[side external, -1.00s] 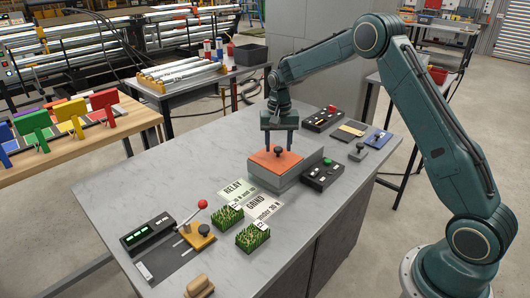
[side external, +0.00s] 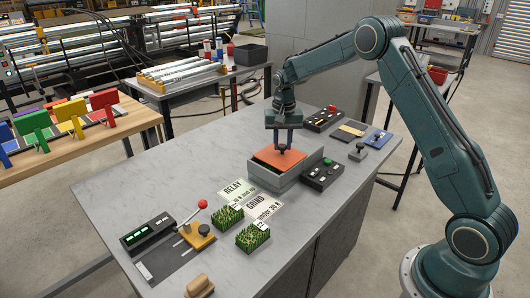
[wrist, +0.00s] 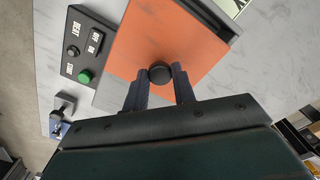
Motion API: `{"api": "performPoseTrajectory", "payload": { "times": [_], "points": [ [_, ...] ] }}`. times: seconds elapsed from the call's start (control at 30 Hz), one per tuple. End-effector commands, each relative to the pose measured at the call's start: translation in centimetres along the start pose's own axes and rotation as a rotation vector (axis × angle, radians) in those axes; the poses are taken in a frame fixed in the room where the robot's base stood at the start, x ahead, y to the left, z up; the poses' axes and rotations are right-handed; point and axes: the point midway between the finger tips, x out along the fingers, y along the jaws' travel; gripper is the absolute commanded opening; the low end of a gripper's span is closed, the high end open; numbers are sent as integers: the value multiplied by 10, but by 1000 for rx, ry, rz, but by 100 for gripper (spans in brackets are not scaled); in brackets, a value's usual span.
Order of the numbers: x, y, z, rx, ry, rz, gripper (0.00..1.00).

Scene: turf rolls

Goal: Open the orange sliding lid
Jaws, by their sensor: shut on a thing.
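The orange lid (side external: 272,159) lies on top of a grey box (side external: 284,181) on the bench. It also fills the upper middle of the wrist view (wrist: 168,35). A dark round knob (wrist: 159,72) stands on the lid. My gripper (side external: 282,148) points straight down over the lid, with its two fingers shut on the knob, one on each side. A dark strip shows along the lid's right edge in the wrist view, like a narrow gap beside the box wall. The box's inside is otherwise hidden.
A black control panel with a green button (wrist: 85,76) is close beside the box. Another dark panel (side external: 323,119) stands behind. Two grass tufts (side external: 253,236) and printed cards (side external: 263,206) lie in front. A lever with a red ball (side external: 202,204) is front left.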

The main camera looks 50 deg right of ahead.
Motion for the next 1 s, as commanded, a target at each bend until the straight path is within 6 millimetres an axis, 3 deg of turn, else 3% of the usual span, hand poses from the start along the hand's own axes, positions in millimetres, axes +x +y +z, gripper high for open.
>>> {"api": "performPoseTrajectory", "payload": {
  "times": [0.2, 0.4, 0.77, 0.8, 0.9, 1.0],
  "points": [
    [-1, 37, -38, 6, 3, -3, 0],
    [-1, 63, -64, 3, 4, -3, 0],
    [-1, 67, -68, -1, 3, -2, 0],
    [-1, 67, -68, -1, 3, -2, 30],
    [-1, 67, -68, 0, 3, -2, 48],
    [-1, 67, -68, 0, 2, -2, 48]
  ]
}}
